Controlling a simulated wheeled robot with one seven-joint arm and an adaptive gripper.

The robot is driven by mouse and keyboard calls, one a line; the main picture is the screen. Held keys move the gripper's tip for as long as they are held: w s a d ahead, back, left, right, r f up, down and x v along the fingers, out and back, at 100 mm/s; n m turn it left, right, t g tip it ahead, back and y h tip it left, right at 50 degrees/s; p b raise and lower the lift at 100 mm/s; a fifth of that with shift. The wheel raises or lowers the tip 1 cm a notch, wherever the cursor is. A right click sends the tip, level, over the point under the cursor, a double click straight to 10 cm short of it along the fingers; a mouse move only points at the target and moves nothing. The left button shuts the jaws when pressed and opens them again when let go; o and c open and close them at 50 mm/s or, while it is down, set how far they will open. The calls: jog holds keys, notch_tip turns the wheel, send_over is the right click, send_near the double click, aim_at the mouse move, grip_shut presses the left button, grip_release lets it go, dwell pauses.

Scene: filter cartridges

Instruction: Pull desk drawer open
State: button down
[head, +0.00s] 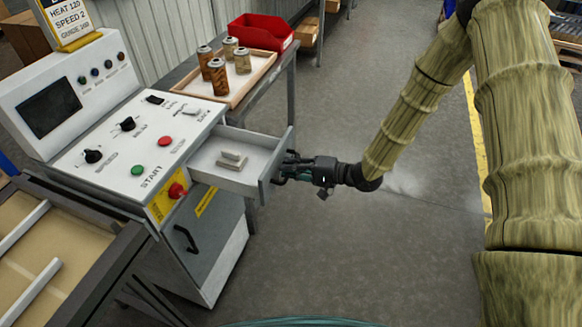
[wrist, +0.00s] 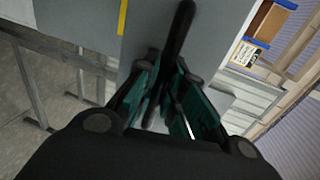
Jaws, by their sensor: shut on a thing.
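The desk drawer (head: 232,160) stands pulled out from the right side of the white control desk (head: 150,130). A small light grey block-like thing lies inside it. My gripper (head: 287,168) is at the drawer's front panel, shut on the drawer handle. In the wrist view, the dark bar of the handle (wrist: 179,35) runs between the green-padded fingers of my gripper (wrist: 165,95).
A wooden tray (head: 262,72) with several filter cartridges and a red bin (head: 262,33) stand on a side table behind the drawer. A red emergency button (head: 177,190) and a cabinet door handle (head: 186,238) are below left. The floor right of the drawer is clear.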

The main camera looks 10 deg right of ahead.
jog(key=c, duration=1.5)
grip_release()
jog(key=shift+d, duration=0.15)
jog(key=v, duration=1.2)
